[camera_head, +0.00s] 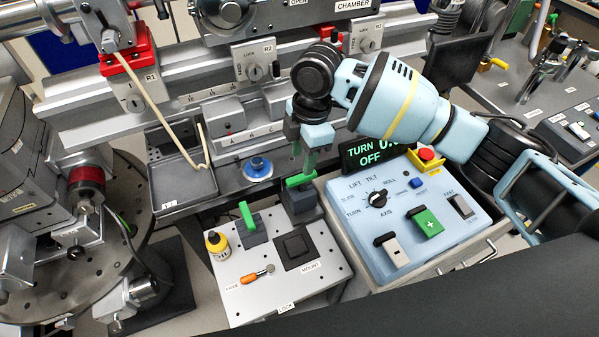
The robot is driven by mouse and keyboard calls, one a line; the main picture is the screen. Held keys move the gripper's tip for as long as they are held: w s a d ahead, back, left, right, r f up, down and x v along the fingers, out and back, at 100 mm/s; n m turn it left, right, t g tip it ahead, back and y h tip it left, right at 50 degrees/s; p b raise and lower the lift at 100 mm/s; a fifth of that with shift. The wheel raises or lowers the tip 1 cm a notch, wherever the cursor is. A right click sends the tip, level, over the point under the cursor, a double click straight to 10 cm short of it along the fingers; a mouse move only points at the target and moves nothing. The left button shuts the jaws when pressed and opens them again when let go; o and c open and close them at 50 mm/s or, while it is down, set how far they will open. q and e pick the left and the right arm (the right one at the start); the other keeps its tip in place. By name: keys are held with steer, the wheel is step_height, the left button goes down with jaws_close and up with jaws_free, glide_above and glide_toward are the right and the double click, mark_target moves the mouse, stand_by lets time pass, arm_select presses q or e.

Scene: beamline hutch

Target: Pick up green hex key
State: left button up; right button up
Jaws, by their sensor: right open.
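A green bar-shaped piece (300,181) sits on a dark block at the back of the white perforated plate (230,290). A second green piece (247,216) stands tilted on a grey block to its left. The view does not show clearly which of them is the green hex key. My right gripper (304,158) points down just above the green bar, with its light blue fingers open. Green also shows at the fingers, and I cannot tell whether it is part of the gripper or of a piece behind. My left gripper is out of view.
A yellow bottle (218,246), an orange-handled tool (256,275) and a black square mount (296,248) are on the plate. A control box (385,215) with a knob and red button stands right. A grey tray (178,185) and rail (190,70) lie behind; a round stage (120,240) is left.

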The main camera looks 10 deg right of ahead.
mark_target(302, 176)
steer(key=shift+s+a+f, duration=0.15)
steer(key=shift+f, duration=1.8)
steer(key=shift+s+a+f, duration=0.1)
steer(key=shift+s+f, duration=0.05)
steer(key=shift+f, duration=1.8)
steer(key=shift+c, duration=0.4)
jaws_close()
